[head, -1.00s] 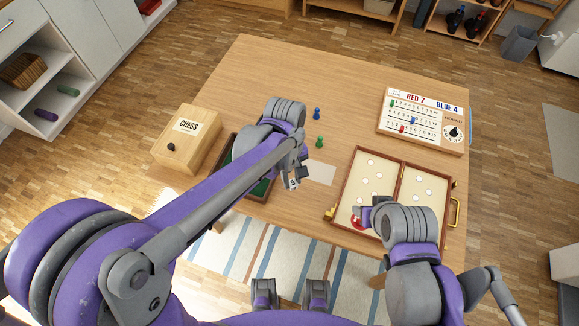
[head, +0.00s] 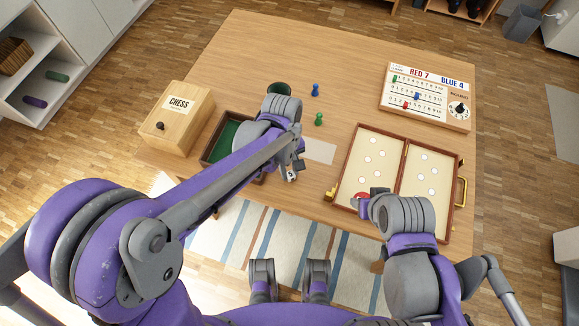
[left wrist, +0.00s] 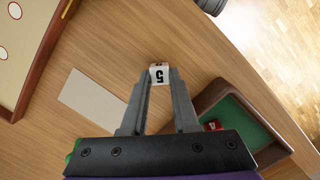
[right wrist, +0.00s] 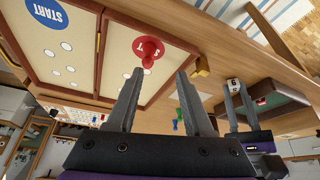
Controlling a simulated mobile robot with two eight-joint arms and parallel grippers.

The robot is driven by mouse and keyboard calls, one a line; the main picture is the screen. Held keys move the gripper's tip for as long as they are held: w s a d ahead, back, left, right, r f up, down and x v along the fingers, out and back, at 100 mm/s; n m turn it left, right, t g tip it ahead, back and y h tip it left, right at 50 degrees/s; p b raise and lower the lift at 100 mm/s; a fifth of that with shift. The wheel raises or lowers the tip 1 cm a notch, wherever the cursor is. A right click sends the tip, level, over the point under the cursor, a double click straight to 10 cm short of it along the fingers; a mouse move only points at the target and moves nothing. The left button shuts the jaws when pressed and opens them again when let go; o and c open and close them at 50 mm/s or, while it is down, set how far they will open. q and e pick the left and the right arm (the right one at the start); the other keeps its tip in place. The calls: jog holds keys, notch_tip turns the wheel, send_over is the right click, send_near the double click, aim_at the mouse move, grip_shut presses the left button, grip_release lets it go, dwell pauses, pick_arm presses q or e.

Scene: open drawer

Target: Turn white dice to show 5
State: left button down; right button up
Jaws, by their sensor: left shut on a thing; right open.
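A white die (head: 291,177) is held between the fingertips of my left gripper (head: 290,170), near the table's front edge. In the left wrist view the die (left wrist: 159,74) shows a black 5, upside down in the picture, on the face towards the camera. In the right wrist view the die (right wrist: 233,83) shows a 6 on one face, with another number below it. My right gripper (right wrist: 158,88) is open and empty, near the red-marked corner of the game board (head: 349,152). My right fingertips are largely hidden in the head view.
A green-lined tray (head: 206,150) lies left of my left gripper; a red die (left wrist: 213,125) sits in it. A chess box (head: 175,125), a dark green cup (head: 279,88), blue (head: 315,90) and green pawns (head: 318,119), a pale card (head: 319,151) and a scoreboard (head: 426,97) are on the table.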

pick_arm(q)
jog(key=c, duration=0.6)
grip_release()
notch_tip(320, 180, up, 11)
jog(key=w+p, duration=0.1)
jog(key=shift+w+a+f, duration=0.2)
jog(key=shift+a, duration=0.15)
pick_arm(e)
jog(key=shift+w+r, duration=0.1)
jog(key=shift+r, duration=0.6)
pick_arm(q)
jog(key=s+a+r+m+t+p, duration=0.2)
jog(key=s+a, duration=0.3)
jog(key=a, duration=0.3)
jog(key=s+a+r+m+t+p, duration=0.2)
jog(key=s+a+m+t+p, duration=0.1)
jog(key=a, duration=0.5)
jog(key=s+t+p, duration=0.1)
jog(key=s+t, duration=0.1)
jog(key=shift+s+a+y, duration=0.35)
jog(key=shift+s+y, duration=0.05)
pick_arm(e)
notch_tip(320, 180, up, 7)
jog(key=w, duration=0.1)
jog(key=shift+w, duration=0.3)
